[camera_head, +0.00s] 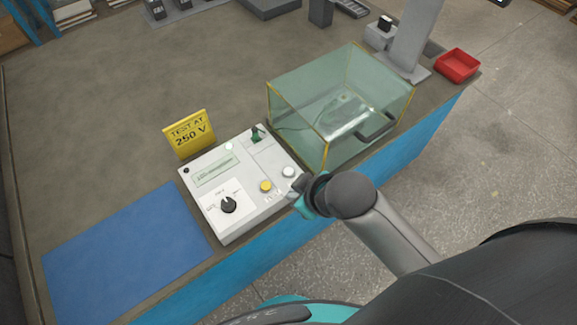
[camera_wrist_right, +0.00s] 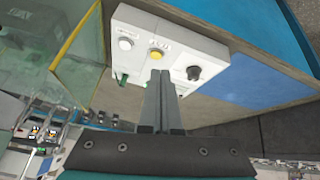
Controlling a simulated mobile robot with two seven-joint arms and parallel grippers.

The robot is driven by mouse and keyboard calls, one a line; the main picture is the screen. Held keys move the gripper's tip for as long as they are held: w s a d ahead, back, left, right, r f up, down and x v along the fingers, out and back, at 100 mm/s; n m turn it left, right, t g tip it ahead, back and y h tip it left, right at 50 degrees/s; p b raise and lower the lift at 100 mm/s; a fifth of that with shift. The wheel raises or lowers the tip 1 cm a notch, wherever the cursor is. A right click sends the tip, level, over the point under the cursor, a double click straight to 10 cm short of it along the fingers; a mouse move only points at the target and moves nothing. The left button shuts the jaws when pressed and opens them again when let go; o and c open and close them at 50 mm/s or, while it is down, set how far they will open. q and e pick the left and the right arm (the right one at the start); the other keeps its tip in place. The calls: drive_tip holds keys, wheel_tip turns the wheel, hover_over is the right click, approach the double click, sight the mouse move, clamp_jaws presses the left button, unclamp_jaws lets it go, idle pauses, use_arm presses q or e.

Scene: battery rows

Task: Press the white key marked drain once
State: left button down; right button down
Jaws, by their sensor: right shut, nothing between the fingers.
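The white tester box (camera_head: 245,212) stands on the bench with a white round key (camera_head: 288,172) at its right end and a yellow key (camera_head: 265,187) beside it. No drain label is legible. My right gripper (camera_head: 299,184) is close to the white key, at the box's right edge. In the right wrist view, the white key (camera_wrist_right: 125,44) is left of the yellow key (camera_wrist_right: 156,54). There the right gripper's fingers (camera_wrist_right: 160,76) are together and empty, pointing toward the yellow key; I cannot tell the gap to the panel. My left gripper is not in view.
A clear yellow-edged case (camera_head: 300,118) stands right of the box. A yellow sign (camera_head: 189,134) reading "TEST AT 250 V" stands behind it. A black knob (camera_head: 228,205) and a green switch (camera_head: 257,134) are on the panel. A blue mat (camera_head: 125,250) lies left; a red tray (camera_head: 457,66) sits far right.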

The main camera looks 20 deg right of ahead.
drive_tip(key=w+a+n+t+y, duration=0.1)
drive_tip(key=w+a+n+y, duration=0.1)
drive_tip(key=w+n, duration=0.35)
drive_tip(key=n+t, duration=0.1)
drive_tip(key=n, duration=0.2)
hover_over(292, 173)
drive_tip(key=shift+d+f, duration=0.1)
drive_tip(key=shift+f, duration=0.25)
wheel_tip(292, 173, down, 8)
drive_tip(key=b, duration=0.8)
drive_tip(key=shift+r, duration=0.1)
drive_tip(key=shift+f+b, duration=0.3)
drive_tip(key=shift+f, duration=0.2)
drive_tip(key=shift+f, duration=0.15)
idle(0.9)
drive_tip(key=shift+f, duration=0.25)
